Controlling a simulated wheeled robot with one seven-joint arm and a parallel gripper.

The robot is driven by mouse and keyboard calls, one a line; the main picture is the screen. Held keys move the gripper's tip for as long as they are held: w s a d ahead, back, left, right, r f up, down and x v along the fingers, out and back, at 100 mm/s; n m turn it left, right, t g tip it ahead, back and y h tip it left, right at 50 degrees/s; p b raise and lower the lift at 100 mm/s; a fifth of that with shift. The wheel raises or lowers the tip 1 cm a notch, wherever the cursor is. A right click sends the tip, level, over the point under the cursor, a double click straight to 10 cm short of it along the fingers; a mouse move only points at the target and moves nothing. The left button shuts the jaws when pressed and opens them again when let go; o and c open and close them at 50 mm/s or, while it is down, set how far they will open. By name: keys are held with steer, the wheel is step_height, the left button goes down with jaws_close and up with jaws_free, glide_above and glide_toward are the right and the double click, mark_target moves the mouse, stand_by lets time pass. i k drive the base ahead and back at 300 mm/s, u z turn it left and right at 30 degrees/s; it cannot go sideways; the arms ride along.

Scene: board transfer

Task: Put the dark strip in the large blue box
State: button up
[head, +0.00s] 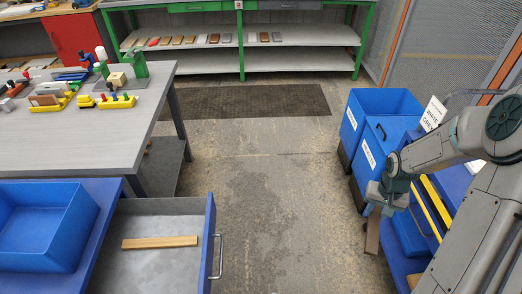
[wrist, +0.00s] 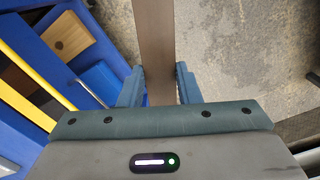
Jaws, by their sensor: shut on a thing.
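My gripper (head: 376,207) is at the right in the head view, in front of the blue bins. It is shut on a dark brown strip (head: 373,234), which hangs below the fingers over the floor's right side. In the wrist view, the strip (wrist: 155,45) runs between the two fingers and out past the top edge. Two tall blue bins with white labels stand at the right: a rear one (head: 352,125) and a nearer one (head: 372,158). A wide, open blue box (head: 45,255) sits at the lower left. Which one the task calls large, I cannot tell.
An open drawer (head: 150,280) at the lower left holds a light wooden strip (head: 160,242). A yellow rail (wrist: 25,103) and wooden pieces (wrist: 68,33) lie beside my gripper. The middle floor (head: 270,200) is clear.

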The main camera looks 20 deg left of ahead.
mark_target(41, 236)
steer(key=k, duration=1)
steer(key=u, duration=1.3)
